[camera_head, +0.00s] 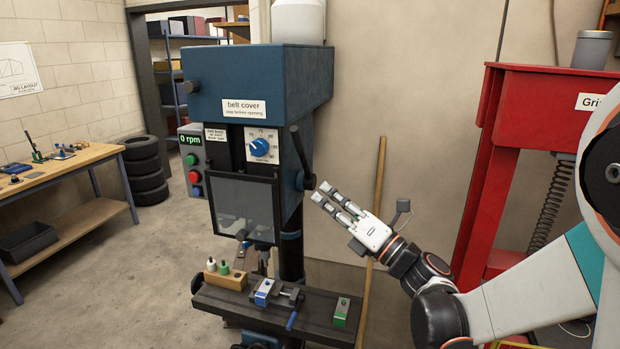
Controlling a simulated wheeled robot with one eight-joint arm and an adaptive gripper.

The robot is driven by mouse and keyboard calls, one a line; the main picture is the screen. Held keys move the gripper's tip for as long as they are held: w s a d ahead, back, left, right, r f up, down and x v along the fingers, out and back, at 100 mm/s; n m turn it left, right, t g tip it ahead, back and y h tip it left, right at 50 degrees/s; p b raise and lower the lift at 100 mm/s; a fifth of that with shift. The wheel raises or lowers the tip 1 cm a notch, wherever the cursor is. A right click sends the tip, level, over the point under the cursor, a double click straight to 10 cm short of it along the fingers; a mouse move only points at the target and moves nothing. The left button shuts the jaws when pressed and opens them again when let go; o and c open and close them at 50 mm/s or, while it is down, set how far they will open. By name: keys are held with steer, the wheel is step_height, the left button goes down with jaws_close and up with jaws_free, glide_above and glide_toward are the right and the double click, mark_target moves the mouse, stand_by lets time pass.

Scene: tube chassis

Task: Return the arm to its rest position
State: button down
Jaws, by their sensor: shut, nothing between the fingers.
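My gripper (335,199) is to the right of the blue drill press (265,85), pointing up and left. Its fingers lie close together with nothing between them, near the dark feed lever (301,150) at the press's side. I cannot tell whether the fingertips touch the lever or its hub. My arm (535,295) comes in from the right edge, bent at a dark joint. The press display reads 0 rpm (190,140). A clear guard (243,205) hangs over the front of the press.
The press table (325,322) holds a vise (285,297), a green block (341,311) and a wooden holder (226,278). A wooden pole (375,195) leans behind my gripper. A red frame (490,170) stands right.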

steer(key=s+a+f+n+g+h+b, duration=0.2)
steer(key=s+f+n+g+h+b, duration=0.4)
steer(key=s+f+n, duration=1)
steer(key=s+d+f+n+h+b, duration=0.1)
steer(key=s+d+f+n+h, duration=0.1)
steer(key=n, duration=0.4)
steer(key=s+d+f+n+g+h+b, duration=0.1)
steer(key=s+d+f+n+h, duration=0.2)
steer(key=d+n, duration=0.4)
steer(key=s+d+f+n+g+h+b, duration=0.1)
steer(key=s+d+f+n+h, duration=0.2)
steer(key=n, duration=0.4)
steer(key=shift+s+d+h+b, duration=0.3)
steer(key=shift+s+d+h, duration=0.4)
steer(key=shift+d, duration=0.55)
steer(key=shift+w, duration=0.15)
